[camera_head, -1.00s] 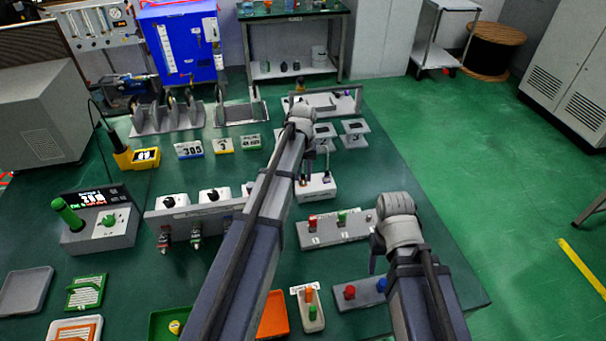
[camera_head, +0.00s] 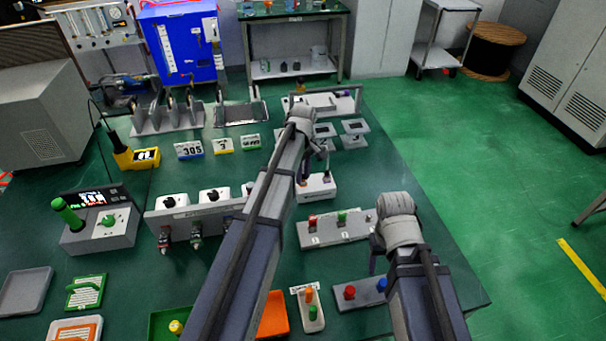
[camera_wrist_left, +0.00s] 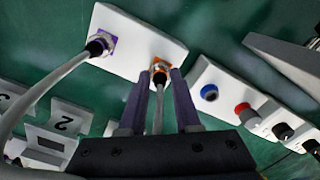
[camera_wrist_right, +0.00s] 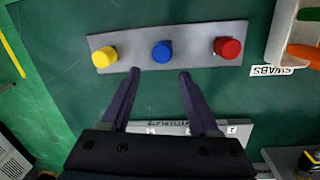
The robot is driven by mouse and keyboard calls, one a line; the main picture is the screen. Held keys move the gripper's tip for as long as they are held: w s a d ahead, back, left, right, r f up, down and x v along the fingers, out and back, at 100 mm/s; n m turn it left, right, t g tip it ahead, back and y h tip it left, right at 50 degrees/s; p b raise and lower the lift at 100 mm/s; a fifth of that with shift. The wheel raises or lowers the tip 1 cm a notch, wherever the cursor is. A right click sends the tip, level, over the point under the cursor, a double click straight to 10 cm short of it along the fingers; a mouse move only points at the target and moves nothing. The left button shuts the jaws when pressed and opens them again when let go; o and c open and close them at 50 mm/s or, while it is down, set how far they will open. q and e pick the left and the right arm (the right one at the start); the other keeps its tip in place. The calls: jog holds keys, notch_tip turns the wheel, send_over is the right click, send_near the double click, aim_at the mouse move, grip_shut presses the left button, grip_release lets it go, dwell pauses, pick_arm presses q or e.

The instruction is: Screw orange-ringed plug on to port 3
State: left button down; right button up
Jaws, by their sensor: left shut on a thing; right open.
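In the left wrist view, an orange-ringed plug (camera_wrist_left: 159,68) with a grey cable sits against the face of a white block (camera_wrist_left: 138,45). My left gripper (camera_wrist_left: 160,80) is shut on this plug, one finger on each side. A purple-ringed plug (camera_wrist_left: 100,44) with its own cable is at the same block, to the left. In the head view, the white block (camera_head: 317,190) is partly hidden by my left gripper (camera_head: 303,180). I cannot read a port number on the block. My right gripper (camera_wrist_right: 158,75) is open and empty above a plate with yellow, blue and red knobs.
The knob plate (camera_wrist_right: 195,40) lies under my right gripper. A panel with red and green parts (camera_head: 335,231) stands right of my left arm. Numbered grey stands (camera_wrist_left: 50,140) are left of the fingers.

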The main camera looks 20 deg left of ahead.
pick_arm(q)
jog(key=shift+n, duration=0.5)
dwell(0.3)
jog(key=c, duration=0.6)
grip_release()
notch_tip(320, 180, up, 8)
jog(key=p, duration=0.8)
jog(key=shift+f, duration=0.1)
pick_arm(e)
notch_tip(320, 180, up, 8)
jog(key=shift+f, duration=0.15)
